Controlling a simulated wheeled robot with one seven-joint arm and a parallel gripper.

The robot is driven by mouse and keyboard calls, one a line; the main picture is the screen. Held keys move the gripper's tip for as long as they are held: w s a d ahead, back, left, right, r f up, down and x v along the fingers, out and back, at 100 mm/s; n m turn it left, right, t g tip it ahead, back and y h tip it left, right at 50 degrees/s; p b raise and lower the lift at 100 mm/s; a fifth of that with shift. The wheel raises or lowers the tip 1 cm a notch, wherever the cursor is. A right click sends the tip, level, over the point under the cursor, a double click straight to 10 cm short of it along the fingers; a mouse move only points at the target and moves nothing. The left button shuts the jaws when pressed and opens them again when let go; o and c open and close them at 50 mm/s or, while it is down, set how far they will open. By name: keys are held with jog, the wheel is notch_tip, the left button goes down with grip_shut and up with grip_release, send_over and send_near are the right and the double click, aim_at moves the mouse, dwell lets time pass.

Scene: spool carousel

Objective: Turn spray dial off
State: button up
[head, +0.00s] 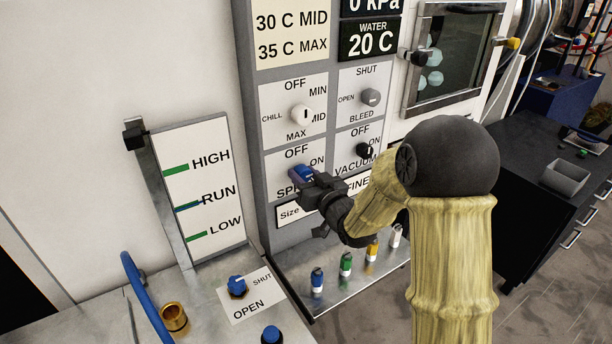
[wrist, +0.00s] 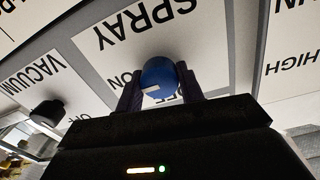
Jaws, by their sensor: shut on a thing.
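The spray dial (head: 299,174) is a blue round knob on the grey panel, under OFF and left of ON in the head view. In the wrist view, which shows the panel upside down, the blue dial (wrist: 160,76) sits between my two fingers. My gripper (head: 306,179) is shut on the dial, one finger on each side. A short white mark shows on the dial's face, toward the lower left in the wrist view. I cannot tell its exact setting. My fingers partly hide the OFF label in the wrist view and the SPRAY label in the head view.
Close by are the white chill dial (head: 301,115), the grey bleed knob (head: 371,97) and the black vacuum dial (head: 364,150). Several coloured pegs stand on the shelf below. A blue valve knob (head: 237,284) sits at the lower left.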

jog(key=shift+d+f+b, duration=0.1)
jog(key=shift+f+b, duration=0.05)
jog(key=shift+b, duration=0.25)
jog(key=n+b, duration=0.1)
jog(key=b, duration=0.1)
jog(key=n+b, duration=0.2)
jog(key=b, duration=0.1)
jog(key=shift+f, duration=0.25)
jog(key=n+b, duration=0.6)
jog(key=b, duration=0.1)
jog(key=n+b, duration=0.5)
jog(key=b, duration=0.2)
jog(key=n+b, duration=0.3)
jog(key=n, duration=0.1)
jog(key=shift+r, duration=0.2)
jog(key=o, duration=1)
jog(key=shift+r, duration=0.1)
jog(key=shift+s, duration=0.1)
